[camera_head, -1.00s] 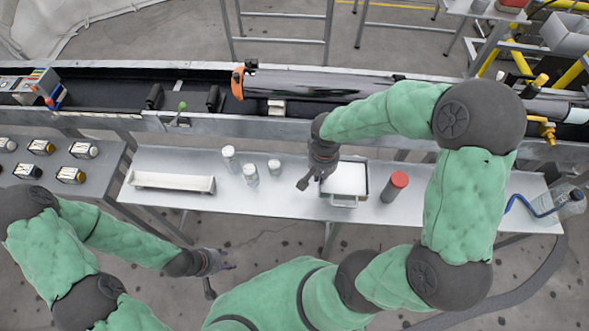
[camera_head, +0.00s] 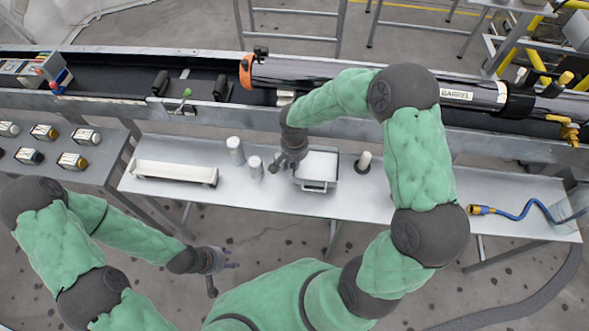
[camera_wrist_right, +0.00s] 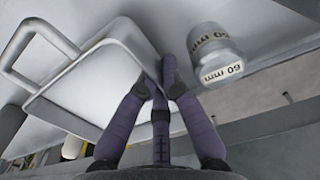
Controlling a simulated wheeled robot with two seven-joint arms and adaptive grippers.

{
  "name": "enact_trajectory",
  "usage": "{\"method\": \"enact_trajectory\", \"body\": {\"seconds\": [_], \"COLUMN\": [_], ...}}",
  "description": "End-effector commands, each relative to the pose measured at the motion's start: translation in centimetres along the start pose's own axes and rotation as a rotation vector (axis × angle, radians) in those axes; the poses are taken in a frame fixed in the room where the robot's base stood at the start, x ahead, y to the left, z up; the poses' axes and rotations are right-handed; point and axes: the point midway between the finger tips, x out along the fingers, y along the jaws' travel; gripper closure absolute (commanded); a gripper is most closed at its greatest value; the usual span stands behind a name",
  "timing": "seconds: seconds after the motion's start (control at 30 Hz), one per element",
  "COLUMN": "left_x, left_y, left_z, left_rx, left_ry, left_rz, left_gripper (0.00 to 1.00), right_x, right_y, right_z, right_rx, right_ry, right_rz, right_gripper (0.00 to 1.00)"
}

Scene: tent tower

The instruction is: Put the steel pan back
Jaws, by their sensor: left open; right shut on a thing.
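The steel pan (camera_head: 317,184) is a shallow rectangular pan with a pale inside and a loop handle. It is over the middle of the long metal table in the head view, handle toward me. My right gripper (camera_head: 282,166) is at its left side. In the right wrist view the pan (camera_wrist_right: 92,62) fills the upper left, and the fingers of my right gripper (camera_wrist_right: 158,88) are closed on its edge. I cannot tell whether its bottom touches the table. My left gripper (camera_head: 222,268) is open and empty, low in front of the table.
White cylinders (camera_head: 235,151) stand left of the pan; one labelled 60 mm (camera_wrist_right: 214,55) is close beside my right fingers. A white tray (camera_head: 174,174) lies left; a blue hose (camera_head: 530,208) lies right.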

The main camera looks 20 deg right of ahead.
Motion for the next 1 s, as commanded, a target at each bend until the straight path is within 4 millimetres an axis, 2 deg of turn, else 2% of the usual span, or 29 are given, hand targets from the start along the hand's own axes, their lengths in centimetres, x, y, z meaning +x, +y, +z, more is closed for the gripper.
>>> {"method": "enact_trajectory", "body": {"seconds": [0.1, 0.2, 0.6, 0.63, 0.7, 1.0], "left_x": [1.2, 1.7, 1.9, 1.9, 1.8, 1.8], "left_y": [-0.5, -0.6, -0.7, -0.7, -0.7, -0.6], "left_z": [-0.1, -0.1, -0.1, -0.1, -0.1, -0.1], "left_rx": [0.000, 0.000, 0.000, 0.000, 0.000, 0.000], "left_ry": [0.000, 0.000, 0.000, 0.000, 0.000, 0.000], "left_rz": [0.000, 0.000, 0.000, 0.000, 0.000, 0.000], "left_gripper": [0.54, 0.54, 0.54, 0.54, 0.54, 0.54], "right_x": [2.2, 3.2, 3.4, 3.4, 3.4, 3.3], "right_y": [0.0, 0.0, 0.0, 0.0, 0.0, 0.0], "right_z": [0.1, 0.1, 0.0, 0.1, 0.1, 0.1], "right_rx": [0.001, 0.000, 0.000, 0.000, 0.000, 0.000], "right_ry": [-0.003, -0.002, 0.000, -0.002, -0.002, -0.001], "right_rz": [0.002, 0.001, 0.000, 0.001, 0.001, 0.001], "right_gripper": [1.00, 1.00, 1.00, 0.87, 0.69, 0.69]}}
